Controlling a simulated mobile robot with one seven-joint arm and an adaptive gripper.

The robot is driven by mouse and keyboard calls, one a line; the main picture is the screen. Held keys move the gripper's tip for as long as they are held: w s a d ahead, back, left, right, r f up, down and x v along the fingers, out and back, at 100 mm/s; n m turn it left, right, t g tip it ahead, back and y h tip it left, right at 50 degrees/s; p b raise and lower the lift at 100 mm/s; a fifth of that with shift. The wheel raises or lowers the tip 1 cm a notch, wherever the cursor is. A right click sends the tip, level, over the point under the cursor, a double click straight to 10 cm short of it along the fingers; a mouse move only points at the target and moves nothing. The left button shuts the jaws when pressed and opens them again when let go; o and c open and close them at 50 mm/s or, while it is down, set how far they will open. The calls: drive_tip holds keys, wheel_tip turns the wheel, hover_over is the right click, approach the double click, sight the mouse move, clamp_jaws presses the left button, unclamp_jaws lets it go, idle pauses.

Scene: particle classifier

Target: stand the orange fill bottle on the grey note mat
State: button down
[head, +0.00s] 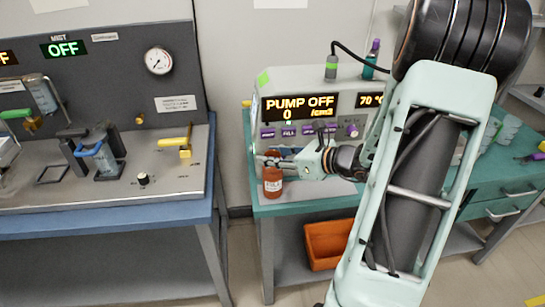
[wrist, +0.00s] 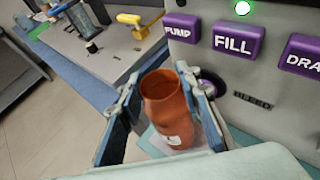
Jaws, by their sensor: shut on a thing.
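The orange fill bottle (head: 272,182) is upright, with a white label, at the left end of the green bench in the head view. In the wrist view the bottle (wrist: 168,110) shows its open mouth. My gripper (head: 277,160) is shut on it, with one finger on each side in the wrist view (wrist: 162,95). A pale patch that looks like the grey note mat (wrist: 151,142) shows beneath and beside the bottle; much of it is hidden. I cannot tell whether the bottle's base touches it.
The pump machine (head: 300,110), reading PUMP OFF, stands just behind the bottle, with purple buttons (wrist: 233,40). The green bench's edge (head: 290,207) is close in front. A grey panel bench (head: 110,185) stands left across a gap. An orange bin (head: 327,243) sits below.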

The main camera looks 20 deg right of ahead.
drive_tip(key=shift+f, duration=0.15)
drive_tip(key=c, duration=1.4)
unclamp_jaws()
drive_tip(key=shift+r, duration=0.3)
drive_tip(key=v, duration=1.2)
drive_tip(key=shift+p, duration=0.45)
drive_tip(key=shift+f, duration=0.15)
